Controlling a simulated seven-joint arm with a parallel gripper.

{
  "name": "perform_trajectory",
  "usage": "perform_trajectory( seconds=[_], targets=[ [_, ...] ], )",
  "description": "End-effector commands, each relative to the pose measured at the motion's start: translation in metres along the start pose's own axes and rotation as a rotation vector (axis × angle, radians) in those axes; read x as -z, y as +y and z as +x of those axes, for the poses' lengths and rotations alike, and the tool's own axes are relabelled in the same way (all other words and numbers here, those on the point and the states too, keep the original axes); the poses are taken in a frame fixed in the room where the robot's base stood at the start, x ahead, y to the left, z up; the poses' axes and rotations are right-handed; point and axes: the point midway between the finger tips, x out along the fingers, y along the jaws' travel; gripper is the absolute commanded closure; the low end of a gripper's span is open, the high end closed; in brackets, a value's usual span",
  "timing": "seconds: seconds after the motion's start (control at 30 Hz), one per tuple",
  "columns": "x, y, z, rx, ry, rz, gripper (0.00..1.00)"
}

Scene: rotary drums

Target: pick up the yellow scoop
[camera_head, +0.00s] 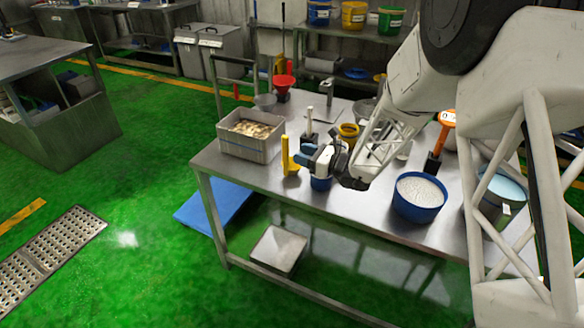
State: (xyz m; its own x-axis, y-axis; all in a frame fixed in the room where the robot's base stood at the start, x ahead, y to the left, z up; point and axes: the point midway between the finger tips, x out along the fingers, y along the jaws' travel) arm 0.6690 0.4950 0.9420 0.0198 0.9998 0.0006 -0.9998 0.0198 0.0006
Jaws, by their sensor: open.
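The yellow scoop (287,158) is a tall, narrow yellow piece on the steel table, near its front edge and just right of the grey crate. It looks upright, with a wider part low on its right side. My gripper (303,157) comes in from the right, with its blue and dark end close beside the scoop. The jaws are open. The fingertips are small here, and I cannot tell whether they touch the scoop or stand on both sides of it.
A grey crate (229,144) of pale pieces stands left. A blue tub (414,212) of white powder and a metal bucket (490,207) stand right. Behind are a red funnel (284,82), a yellow container (349,130) and an orange-handled tool (446,119). Bare tabletop lies in front.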

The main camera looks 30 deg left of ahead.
Motion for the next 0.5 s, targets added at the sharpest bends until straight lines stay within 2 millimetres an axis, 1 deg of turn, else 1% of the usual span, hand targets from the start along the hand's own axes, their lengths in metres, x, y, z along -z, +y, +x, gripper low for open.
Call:
perform_trajectory(
  seconds=[0.1,0.2,0.5],
  targets=[
    [0.0,0.0,0.01,-0.001,0.0,0.0,0.53],
    [0.0,0.0,0.014,-0.001,0.0,-0.001,0.53],
    [0.0,0.0,0.015,-0.001,0.0,-0.001,0.53]
  ],
)
